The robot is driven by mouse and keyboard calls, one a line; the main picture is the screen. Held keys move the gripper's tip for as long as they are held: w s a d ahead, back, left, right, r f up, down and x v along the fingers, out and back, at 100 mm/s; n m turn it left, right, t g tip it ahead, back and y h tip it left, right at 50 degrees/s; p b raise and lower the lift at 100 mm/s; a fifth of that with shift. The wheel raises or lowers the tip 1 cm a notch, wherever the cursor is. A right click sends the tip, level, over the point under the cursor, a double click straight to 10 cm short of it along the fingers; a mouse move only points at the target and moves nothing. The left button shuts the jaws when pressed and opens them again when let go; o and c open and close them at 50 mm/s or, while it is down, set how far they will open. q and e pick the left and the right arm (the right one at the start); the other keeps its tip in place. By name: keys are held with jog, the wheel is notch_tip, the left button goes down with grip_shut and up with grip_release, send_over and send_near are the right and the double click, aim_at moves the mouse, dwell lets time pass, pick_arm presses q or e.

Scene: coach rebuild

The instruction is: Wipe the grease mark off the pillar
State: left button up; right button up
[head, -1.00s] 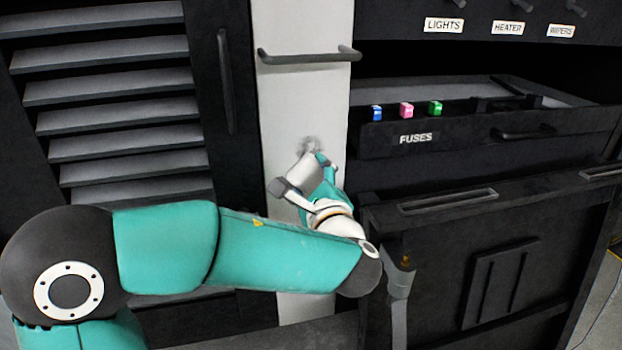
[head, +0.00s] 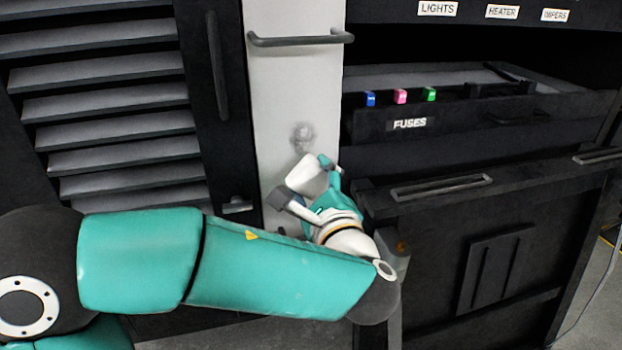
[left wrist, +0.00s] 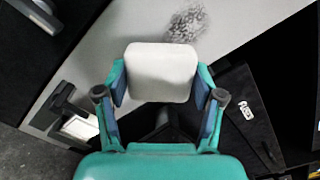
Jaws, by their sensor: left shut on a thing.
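The grease mark (head: 302,134) is a grey smudge on the pale pillar (head: 290,85), below the pillar's dark handle. It also shows in the left wrist view (left wrist: 186,25) as a speckled dark patch. My left gripper (head: 322,178) is shut on a white pad (left wrist: 160,72), which sits between its two fingers. In the head view the pad (head: 307,175) is just below the grease mark. In the left wrist view the pad's far edge lies close below the mark. I cannot tell whether the pad touches the pillar. My right gripper is not in view.
A dark louvred panel (head: 110,95) stands left of the pillar. The dark handle (head: 300,39) sticks out above the mark. Right of the pillar is an open fuse drawer (head: 470,118) with blue, pink and green fuses, above a dark cabinet front (head: 500,260).

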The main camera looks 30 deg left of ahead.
pick_arm(q)
jog(key=shift+d, duration=0.1)
jog(key=shift+v, duration=1.4)
jog(key=shift+x, duration=3.45)
jog(key=shift+x, duration=0.95)
jog(key=shift+r, duration=0.1)
